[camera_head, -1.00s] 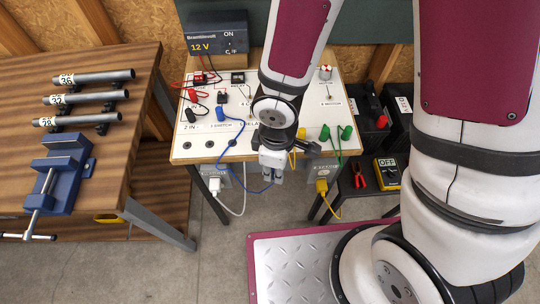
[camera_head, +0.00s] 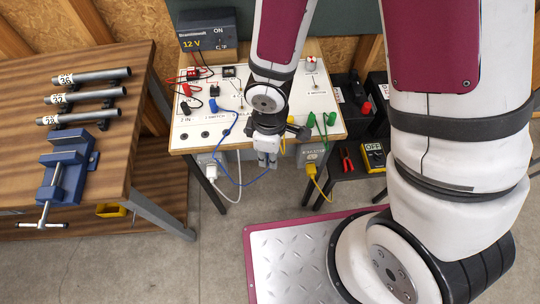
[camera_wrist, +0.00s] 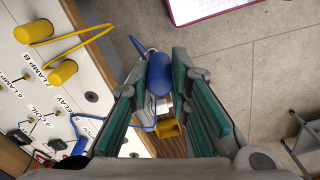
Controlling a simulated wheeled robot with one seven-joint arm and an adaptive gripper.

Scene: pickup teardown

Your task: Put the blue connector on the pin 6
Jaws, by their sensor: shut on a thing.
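The blue connector (camera_wrist: 158,75) is held between the green-padded fingers of my gripper (camera_head: 267,160), seen end on in the wrist view. A blue lead runs from it and loops back to the board. My gripper hangs at the front edge of the white board (camera_head: 190,142), with floor below the connector. The wrist view shows the board at the left, apart from the connector, with lettering that seems to read 6 LAMP and 7 LAMP B. Pin 6 itself is too small to tell for certain; in the head view my arm covers part of that area.
Yellow connectors (camera_wrist: 62,73) stand on the board beside my gripper, with a yellow lead. Green connectors (camera_head: 331,118) stand at the board's right. A second blue connector (camera_head: 213,105) sits on the left side. A bench with a blue vise (camera_head: 68,160) is further left.

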